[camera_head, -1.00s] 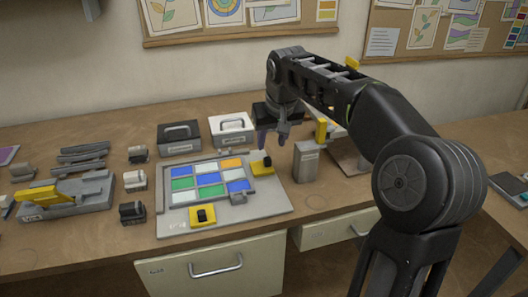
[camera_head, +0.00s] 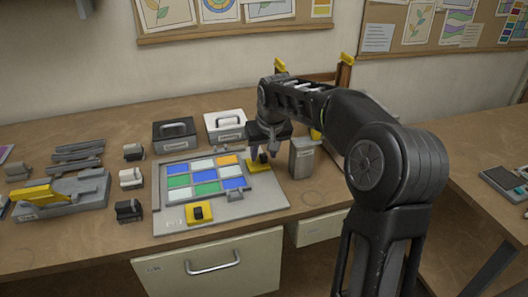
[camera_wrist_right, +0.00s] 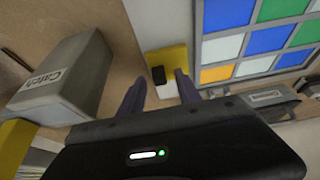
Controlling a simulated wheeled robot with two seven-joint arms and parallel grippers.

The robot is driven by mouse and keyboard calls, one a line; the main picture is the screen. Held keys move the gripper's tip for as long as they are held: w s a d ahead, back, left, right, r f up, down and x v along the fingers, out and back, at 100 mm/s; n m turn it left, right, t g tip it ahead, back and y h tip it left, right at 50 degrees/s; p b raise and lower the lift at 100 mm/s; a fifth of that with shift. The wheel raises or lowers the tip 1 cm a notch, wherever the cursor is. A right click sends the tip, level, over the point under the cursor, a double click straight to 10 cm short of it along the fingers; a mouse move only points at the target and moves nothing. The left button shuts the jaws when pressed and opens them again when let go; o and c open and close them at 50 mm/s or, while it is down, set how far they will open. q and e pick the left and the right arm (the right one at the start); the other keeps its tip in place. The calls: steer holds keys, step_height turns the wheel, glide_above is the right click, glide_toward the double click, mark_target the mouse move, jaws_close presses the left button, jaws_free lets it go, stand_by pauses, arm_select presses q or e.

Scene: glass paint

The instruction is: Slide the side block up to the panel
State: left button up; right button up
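The side block is a yellow plate with a black knob (camera_head: 258,167), lying on the grey board (camera_head: 270,200) to the right of the panel. The panel (camera_head: 205,177) is a grid of blue, green, white and orange panes. A gap shows between block and panel in the wrist view, where the block (camera_wrist_right: 172,60) also appears. My right gripper (camera_head: 265,154) is over the block, pointing down. In the wrist view its two purple fingers (camera_wrist_right: 160,85) are apart, with the black knob between their tips in the picture. Whether they reach its height is unclear. My left gripper is out of view.
Another yellow block (camera_head: 199,213) sits at the board's front edge. A grey box labelled "Catch" (camera_wrist_right: 62,82) stands close beside the gripper, also in the head view (camera_head: 302,158). Two lidded boxes, black (camera_head: 176,134) and white (camera_head: 226,125), stand behind the board.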

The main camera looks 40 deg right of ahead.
steer(key=shift+c, duration=0.4)
jaws_close()
stand_by(0.9)
